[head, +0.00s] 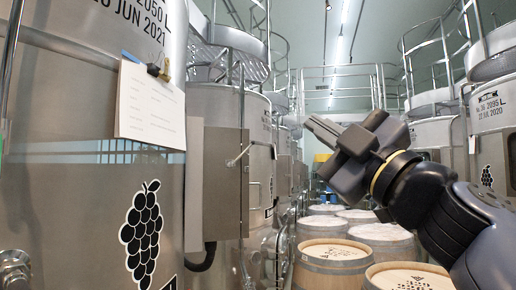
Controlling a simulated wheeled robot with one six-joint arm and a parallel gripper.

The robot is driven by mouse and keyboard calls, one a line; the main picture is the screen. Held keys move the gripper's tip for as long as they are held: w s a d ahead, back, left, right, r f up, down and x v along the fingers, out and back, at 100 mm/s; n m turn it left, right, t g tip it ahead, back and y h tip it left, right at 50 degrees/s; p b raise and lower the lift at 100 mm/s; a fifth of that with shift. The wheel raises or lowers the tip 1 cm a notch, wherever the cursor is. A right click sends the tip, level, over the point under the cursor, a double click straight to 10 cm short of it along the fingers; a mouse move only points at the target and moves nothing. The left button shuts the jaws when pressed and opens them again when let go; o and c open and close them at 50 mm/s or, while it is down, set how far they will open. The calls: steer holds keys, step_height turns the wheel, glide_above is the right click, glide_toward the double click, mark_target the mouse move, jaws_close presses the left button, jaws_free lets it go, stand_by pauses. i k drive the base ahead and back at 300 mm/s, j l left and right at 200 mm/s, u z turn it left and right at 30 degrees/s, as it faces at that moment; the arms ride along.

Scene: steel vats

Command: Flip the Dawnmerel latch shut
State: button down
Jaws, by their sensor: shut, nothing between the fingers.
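My gripper (312,122) is in the middle of the head view, reaching in from the right, with its fingers together and pointing left. It is in the air above the barrels, apart from anything I can see. I cannot pick out the Dawnmerel latch for certain, and no readable text names it. A grey box (220,185) is fixed beside the vats, left of my gripper. A thin metal rod or handle (240,155) shows at the box's right edge; I cannot tell if it is the latch.
A large steel vat (60,190) with a grape emblem and a hanging paper sheet (150,105) fills the left. More vats (435,135) stand at right. Several wooden barrels (335,252) crowd the floor below my gripper. The air between the vat rows is open.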

mark_target(232, 163)
steer(key=i+l+u, duration=0.5)
steer(key=i, duration=0.5)
steer(key=i+l+u, duration=0.5)
steer(key=i+l, duration=0.35)
